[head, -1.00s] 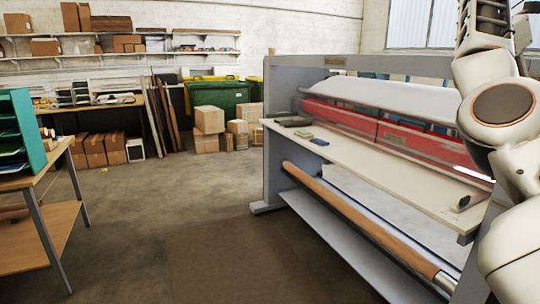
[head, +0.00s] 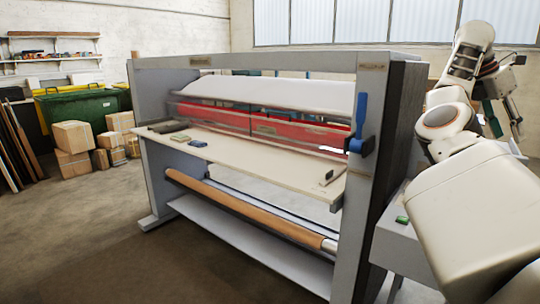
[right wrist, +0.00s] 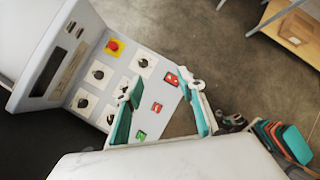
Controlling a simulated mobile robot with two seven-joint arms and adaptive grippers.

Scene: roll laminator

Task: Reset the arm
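My right arm is raised at the right of the head view, beside the laminator (head: 376,60). Its gripper (head: 503,122) is small and partly hidden there. In the right wrist view the right gripper (right wrist: 165,108) has its two teal-padded fingers spread apart with nothing between them. Beyond the fingers is a grey control panel (right wrist: 100,52) with several black knobs, a red emergency button (right wrist: 113,46) on yellow, red buttons and a green button (right wrist: 140,135). The fingers look apart from the panel. My left gripper is in neither current view.
The laminator's blue lever (head: 360,125) is on its right end frame. Small items lie on its pale table (head: 260,157). A brown roll (head: 240,205) runs below. Cardboard boxes (head: 72,137) and a green bin (head: 80,107) stand at the left. Floor in front is clear.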

